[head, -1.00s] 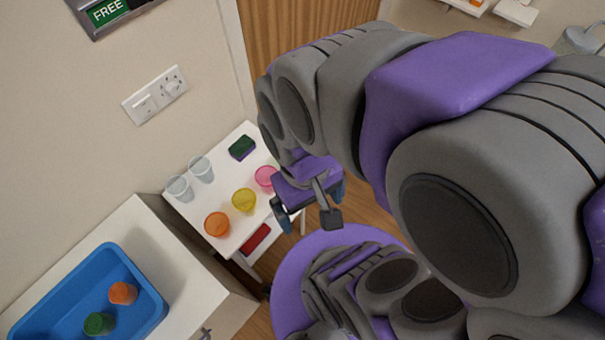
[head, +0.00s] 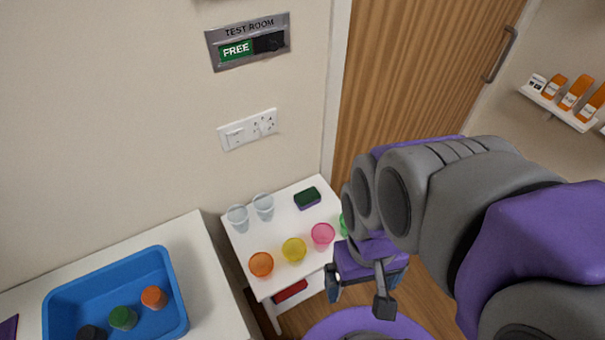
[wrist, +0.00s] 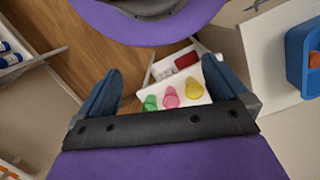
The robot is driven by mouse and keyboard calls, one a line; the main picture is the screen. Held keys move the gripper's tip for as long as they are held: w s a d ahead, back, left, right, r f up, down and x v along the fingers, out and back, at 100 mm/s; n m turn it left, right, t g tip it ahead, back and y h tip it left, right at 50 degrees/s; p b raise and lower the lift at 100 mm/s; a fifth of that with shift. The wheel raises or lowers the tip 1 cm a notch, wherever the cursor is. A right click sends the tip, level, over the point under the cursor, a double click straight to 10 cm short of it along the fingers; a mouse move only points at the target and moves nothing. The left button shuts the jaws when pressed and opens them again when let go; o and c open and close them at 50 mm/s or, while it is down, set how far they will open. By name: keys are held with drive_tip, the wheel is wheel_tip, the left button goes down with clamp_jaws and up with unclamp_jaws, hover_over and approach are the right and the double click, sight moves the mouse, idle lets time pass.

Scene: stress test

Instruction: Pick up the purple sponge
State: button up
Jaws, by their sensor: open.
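The sponge (head: 307,199), dark green on top with a purple lower part, lies at the back of the small white table (head: 318,188) in the head view. I cannot make it out in the wrist view. My gripper (head: 363,288) is open and empty, in front and to the right of the sponge, beyond the table's front right edge and apart from the sponge. In the wrist view, my gripper's two fingers (wrist: 161,72) are spread wide with nothing held between them.
Near the sponge stand clear cups (head: 238,218), an orange cup (head: 261,264), a yellow cup (head: 294,250), a pink cup (head: 322,235) and a partly hidden green cup (head: 344,225). A red object (head: 290,291) sits below the tabletop. A blue tray (head: 165,262) is on the left cabinet.

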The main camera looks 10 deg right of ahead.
drive_tip(key=shift+w, duration=0.15)
drive_tip(key=shift+c, duration=1.1)
drive_tip(key=w+d+f+n+y, duration=0.15)
drive_tip(key=w+n, duration=0.35)
drive_tip(key=w, duration=0.6)
drive_tip(key=w+d+f+n, duration=0.2)
drive_tip(key=w+f+n, duration=0.15)
drive_tip(key=w, duration=0.75)
drive_tip(key=w+d+f+n+y, duration=0.1)
drive_tip(key=w+d+f+n, duration=0.1)
drive_tip(key=w+n, duration=0.65)
drive_tip(key=w+d+f+n+y+b, duration=0.15)
drive_tip(key=w+f+n, duration=0.35)
drive_tip(key=w+f, duration=0.8)
drive_tip(key=b, duration=0.2)
hover_over(310, 195)
drive_tip(key=d, duration=0.3)
drive_tip(key=f, duration=0.6)
drive_tip(key=w+f, duration=0.1)
drive_tip(key=f, duration=0.2)
drive_tip(key=shift+a+f, duration=0.1)
drive_tip(key=shift+f, duration=0.2)
drive_tip(key=shift+a+b+x, duration=0.15)
drive_tip(key=shift+b+x, duration=0.3)
drive_tip(key=shift+x, duration=1.1)
drive_tip(key=shift+a+b+x, duration=0.2)
drive_tip(key=shift+b+x, duration=0.2)
drive_tip(key=shift+x, duration=1.15)
drive_tip(key=shift+r, duration=0.2)
